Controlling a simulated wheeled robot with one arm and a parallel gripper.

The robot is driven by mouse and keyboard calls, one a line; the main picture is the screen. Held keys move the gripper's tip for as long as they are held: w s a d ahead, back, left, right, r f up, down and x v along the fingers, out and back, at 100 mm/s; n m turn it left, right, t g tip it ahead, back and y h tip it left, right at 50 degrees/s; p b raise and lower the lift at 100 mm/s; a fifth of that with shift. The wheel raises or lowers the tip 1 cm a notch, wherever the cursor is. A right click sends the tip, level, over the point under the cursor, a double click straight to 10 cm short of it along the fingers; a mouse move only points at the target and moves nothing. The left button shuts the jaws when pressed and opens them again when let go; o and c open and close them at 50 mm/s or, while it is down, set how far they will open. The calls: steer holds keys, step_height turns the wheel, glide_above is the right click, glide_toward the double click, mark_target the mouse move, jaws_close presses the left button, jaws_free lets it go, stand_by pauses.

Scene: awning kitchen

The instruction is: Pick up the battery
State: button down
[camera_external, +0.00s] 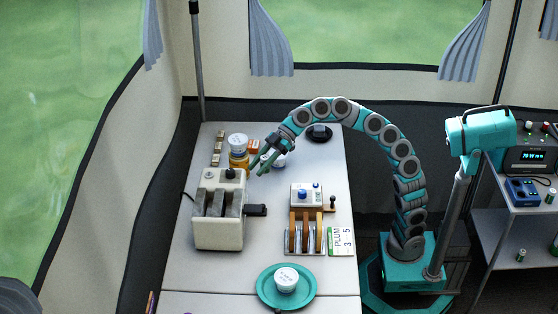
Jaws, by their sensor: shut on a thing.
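My gripper (264,161) hangs over the back part of the white table (326,170), just right of an amber jar with a white lid (238,148). It is shut on a small green thing between its fingers. At this size I cannot tell for sure that this is the battery. A small white-topped item (279,161) is right beside the fingers, partly hidden by them. I cannot tell whether the gripper touches it.
A toaster-like device (218,212) with a black lever stands in front of the gripper. A slotted wooden rack (304,228) and a "PLUM" card (341,241) are right of it. A teal plate (264,294) bears a white-lidded container (286,279). Small cylinders (551,196) stand on the shelves at right.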

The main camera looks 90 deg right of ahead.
step_height(320, 180, up, 7)
steer(key=shift+p, duration=0.4)
